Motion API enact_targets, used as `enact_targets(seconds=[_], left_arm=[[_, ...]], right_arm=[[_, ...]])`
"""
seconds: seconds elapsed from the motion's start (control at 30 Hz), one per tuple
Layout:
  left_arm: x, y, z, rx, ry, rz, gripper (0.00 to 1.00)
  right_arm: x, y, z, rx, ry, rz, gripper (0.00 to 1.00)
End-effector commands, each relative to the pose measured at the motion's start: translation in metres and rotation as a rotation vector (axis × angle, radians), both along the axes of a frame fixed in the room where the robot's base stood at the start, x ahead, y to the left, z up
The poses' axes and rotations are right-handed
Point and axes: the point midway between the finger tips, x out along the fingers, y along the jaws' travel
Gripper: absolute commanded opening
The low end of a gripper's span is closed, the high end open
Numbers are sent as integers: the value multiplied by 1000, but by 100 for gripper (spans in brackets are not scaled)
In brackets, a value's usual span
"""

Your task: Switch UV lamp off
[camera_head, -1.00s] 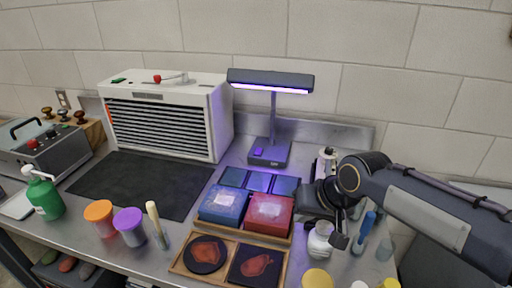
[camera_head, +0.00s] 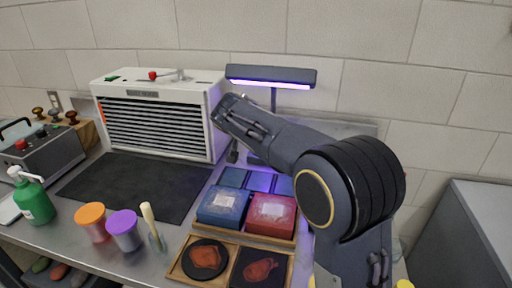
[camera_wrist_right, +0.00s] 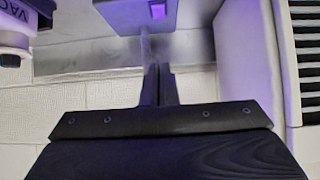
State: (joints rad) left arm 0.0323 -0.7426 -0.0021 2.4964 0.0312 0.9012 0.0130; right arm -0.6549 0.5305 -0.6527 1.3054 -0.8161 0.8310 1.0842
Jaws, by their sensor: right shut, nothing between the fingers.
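The UV lamp (camera_head: 272,77) stands at the back of the bench, and its tube glows violet under the dark head. My right arm hides most of its post and base in the head view. In the right wrist view the lamp base (camera_wrist_right: 128,18) is at the top edge, with a lit violet switch (camera_wrist_right: 158,10) on it. My right gripper (camera_wrist_right: 159,68) is shut and empty, its fingers pointing toward the base and apart from the switch in the picture. In the head view the right gripper (camera_head: 233,153) is partly hidden, beside the lamp base. My left gripper is not in view.
A white louvred cabinet (camera_head: 158,123) stands close left of the lamp. Blue (camera_head: 223,203) and red (camera_head: 270,213) boxes sit in front of it. A black mat (camera_head: 130,188) is clear.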

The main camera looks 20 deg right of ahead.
Motion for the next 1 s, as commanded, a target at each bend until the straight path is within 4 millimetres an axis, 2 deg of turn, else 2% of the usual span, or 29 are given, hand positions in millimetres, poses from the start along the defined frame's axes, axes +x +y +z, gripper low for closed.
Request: enact_targets(seconds=[0.47, 0.9, 1.0], left_arm=[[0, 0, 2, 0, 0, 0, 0], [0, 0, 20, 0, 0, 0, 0], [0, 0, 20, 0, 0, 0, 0]], right_arm=[[6, -3, -4, -3, -3, -1, 0], [60, -45, -56, -2, 0, -2, 0], [65, -48, -73, -3, 2, 2, 0]])
